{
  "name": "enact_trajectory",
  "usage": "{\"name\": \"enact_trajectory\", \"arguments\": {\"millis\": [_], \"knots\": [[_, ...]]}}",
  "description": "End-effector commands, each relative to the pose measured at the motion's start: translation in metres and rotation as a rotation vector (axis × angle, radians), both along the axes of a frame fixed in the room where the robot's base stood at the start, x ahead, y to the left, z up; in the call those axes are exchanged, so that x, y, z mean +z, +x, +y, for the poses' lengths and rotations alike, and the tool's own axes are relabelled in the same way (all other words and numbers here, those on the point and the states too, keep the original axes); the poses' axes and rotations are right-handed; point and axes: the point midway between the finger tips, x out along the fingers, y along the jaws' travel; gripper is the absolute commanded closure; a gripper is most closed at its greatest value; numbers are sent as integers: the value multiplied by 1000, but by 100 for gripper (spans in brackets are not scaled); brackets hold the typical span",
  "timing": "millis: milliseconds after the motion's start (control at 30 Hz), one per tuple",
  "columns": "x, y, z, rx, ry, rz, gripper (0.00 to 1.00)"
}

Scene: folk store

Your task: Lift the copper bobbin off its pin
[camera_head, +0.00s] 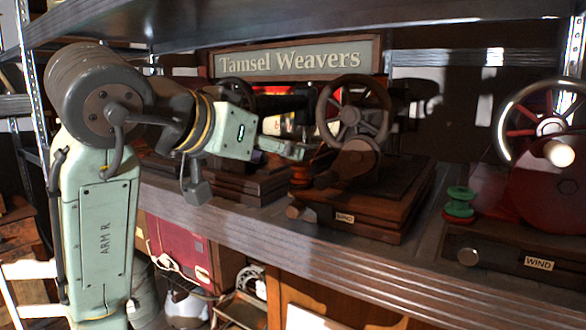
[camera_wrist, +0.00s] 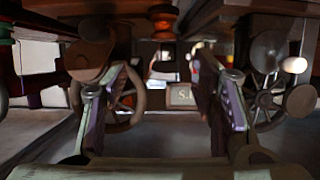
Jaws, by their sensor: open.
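My gripper (camera_head: 298,150) reaches right from the arm, in front of the middle sewing machine. In the wrist view its two fingers (camera_wrist: 160,85) stand wide apart, with nothing between them. A copper-orange bobbin (camera_head: 299,176) shows low beside the middle machine's dark front part, just below the gripper in the head view. It is small and dark there; its pin cannot be made out. In the wrist view an orange spool shape (camera_wrist: 162,14) sits at the top centre, beyond the fingertips; I cannot tell whether it is the same bobbin. No contact with the gripper shows.
The middle machine has a spoked handwheel (camera_head: 353,112) and a wooden base (camera_head: 385,205). At right, a red and green spool (camera_head: 459,203) stands by a red machine (camera_head: 520,185) with a "WIND" label. An upper shelf (camera_head: 300,22) hangs overhead. The shelf's front edge (camera_head: 330,250) is bare.

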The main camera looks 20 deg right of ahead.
Motion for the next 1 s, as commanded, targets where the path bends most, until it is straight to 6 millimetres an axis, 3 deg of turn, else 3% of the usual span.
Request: {"name": "enact_trajectory", "arguments": {"millis": [300,800,1000], "knots": [[-20,22,-35,-14,29,20,47],[-42,60,-70,-12,26,19,47],[-46,64,-75,-11,27,16,47]]}}
